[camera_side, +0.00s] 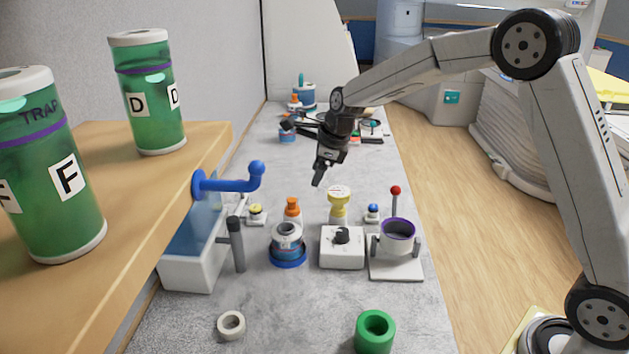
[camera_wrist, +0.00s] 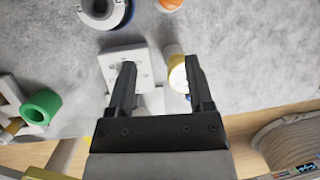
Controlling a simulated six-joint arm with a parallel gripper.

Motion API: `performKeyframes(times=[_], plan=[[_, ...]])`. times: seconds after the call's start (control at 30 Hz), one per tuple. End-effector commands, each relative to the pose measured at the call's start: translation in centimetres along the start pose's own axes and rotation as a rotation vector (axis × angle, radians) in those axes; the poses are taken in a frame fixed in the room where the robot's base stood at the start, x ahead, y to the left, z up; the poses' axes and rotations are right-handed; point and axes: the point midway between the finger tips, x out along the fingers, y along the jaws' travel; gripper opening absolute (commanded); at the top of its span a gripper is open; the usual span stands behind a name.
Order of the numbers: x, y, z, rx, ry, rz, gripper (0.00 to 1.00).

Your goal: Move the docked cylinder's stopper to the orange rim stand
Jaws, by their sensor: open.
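My gripper (camera_side: 319,176) is open and empty, high above the bench; its two fingers also show in the wrist view (camera_wrist: 160,66). A cylinder with a blue and white label (camera_side: 288,243) stands in a blue ring base, with a grey ring-shaped top. A cup with a purple rim (camera_side: 398,231) sits between clamps on a white plate. A yellow piece with a pale round top (camera_side: 338,205) stands behind the white knob box; it shows beside the right finger in the wrist view (camera_wrist: 177,70). I cannot tell which piece is the stopper, and no orange rim stand is clear.
An orange-capped bottle (camera_side: 292,210), the white knob box (camera_side: 342,250) and a red-tipped rod (camera_side: 396,195) stand close together. A green ring (camera_side: 375,332) and white ring (camera_side: 231,325) lie in front. A blue bar (camera_side: 230,184) juts from the wooden shelf (camera_side: 150,270) at left.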

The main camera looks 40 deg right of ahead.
Motion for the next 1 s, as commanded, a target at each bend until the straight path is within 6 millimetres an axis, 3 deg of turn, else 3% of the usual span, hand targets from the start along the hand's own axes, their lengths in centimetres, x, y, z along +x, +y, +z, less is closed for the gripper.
performKeyframes(times=[1.0], plan=[[-1.9, 15.1, -13.0, -1.731, 0.127, 0.105, 0.67]])
